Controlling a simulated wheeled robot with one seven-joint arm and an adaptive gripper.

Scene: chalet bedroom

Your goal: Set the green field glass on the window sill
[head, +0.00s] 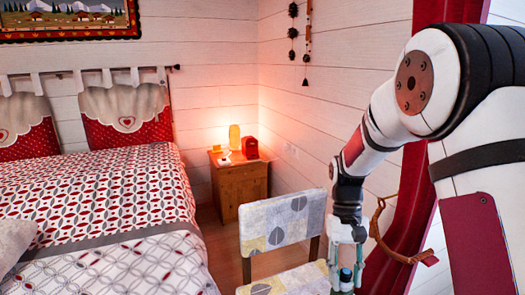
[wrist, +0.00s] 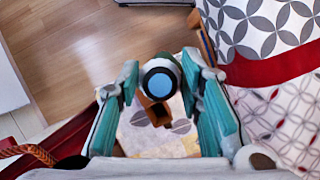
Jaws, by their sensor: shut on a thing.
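The green field glass (wrist: 160,79) is between the two teal fingers of my gripper (wrist: 160,70) in the wrist view. One round end with a dark rim and a blue lens faces the wrist camera, and a little green shows behind it. In the head view my gripper (head: 347,262) is low, right of the chair, shut on the field glass (head: 346,276), of which only a small dark and blue part shows. My fingers hide the rest. I cannot make out the window sill in either view.
A chair (head: 283,222) with leaf-patterned padding stands just left of my gripper. A red curtain (head: 402,215) with a brown tieback (head: 386,240) hangs at the right. The bed (head: 105,200) fills the left; a nightstand (head: 238,182) with a lit lamp (head: 235,137) stands behind.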

